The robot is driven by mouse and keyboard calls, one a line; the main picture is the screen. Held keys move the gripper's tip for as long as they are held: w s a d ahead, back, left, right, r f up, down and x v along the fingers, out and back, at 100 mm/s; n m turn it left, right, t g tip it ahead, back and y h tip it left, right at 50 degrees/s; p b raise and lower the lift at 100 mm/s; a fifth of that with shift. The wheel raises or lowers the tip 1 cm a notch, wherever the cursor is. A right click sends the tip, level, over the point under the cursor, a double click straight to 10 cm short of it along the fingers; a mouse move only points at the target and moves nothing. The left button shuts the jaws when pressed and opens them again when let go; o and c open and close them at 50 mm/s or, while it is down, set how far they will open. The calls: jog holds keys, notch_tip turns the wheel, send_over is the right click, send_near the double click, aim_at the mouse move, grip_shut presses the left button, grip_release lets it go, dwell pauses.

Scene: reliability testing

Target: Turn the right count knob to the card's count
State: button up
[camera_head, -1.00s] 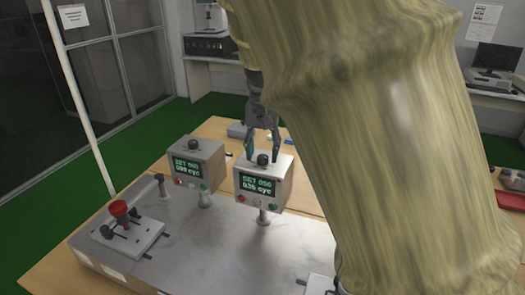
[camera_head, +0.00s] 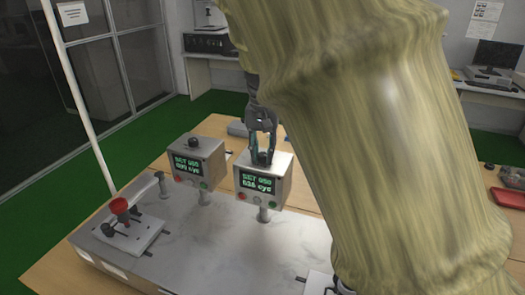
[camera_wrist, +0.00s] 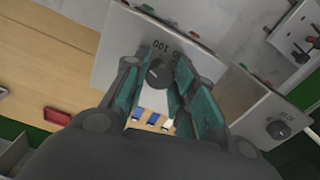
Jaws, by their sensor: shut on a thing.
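The right count box (camera_head: 275,184) stands on a post on the bench fixture, its lit green screen (camera_head: 258,182) seeming to read SET 050 and 036 cyc. Its dark knob (camera_wrist: 159,73) is on the top face, between my fingers. My gripper (camera_head: 262,160) points down from above and is shut on this knob; the wrist view also shows the gripper (camera_wrist: 160,88) with a finger on either side. A printed 100 shows beside the knob. The left count box (camera_head: 197,164) has its own knob (camera_head: 191,143), free of my gripper. I cannot make out a count card.
A red-topped part (camera_head: 119,207) on a white plate is at the fixture's left. A red tray (camera_head: 508,201) lies at the far right. My arm covers much of the right side. Small blue and white pieces (camera_wrist: 152,121) lie behind the box.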

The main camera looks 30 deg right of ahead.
jog(key=shift+r+m+p, duration=0.15)
jog(key=shift+m+p, duration=0.15)
jog(key=shift+p, duration=0.1)
jog(key=shift+r+m+p, duration=0.1)
jog(key=shift+m+p, duration=0.5)
jog(key=shift+p, duration=0.15)
jog(key=m+p, duration=0.2)
jog(key=shift+m, duration=0.3)
jog(key=m+p, duration=0.4)
jog(key=m, duration=0.1)
jog(key=shift+f+p, duration=0.2)
jog(key=shift+p, duration=0.1)
jog(key=o, duration=1)
jog(key=shift+o, duration=0.2)
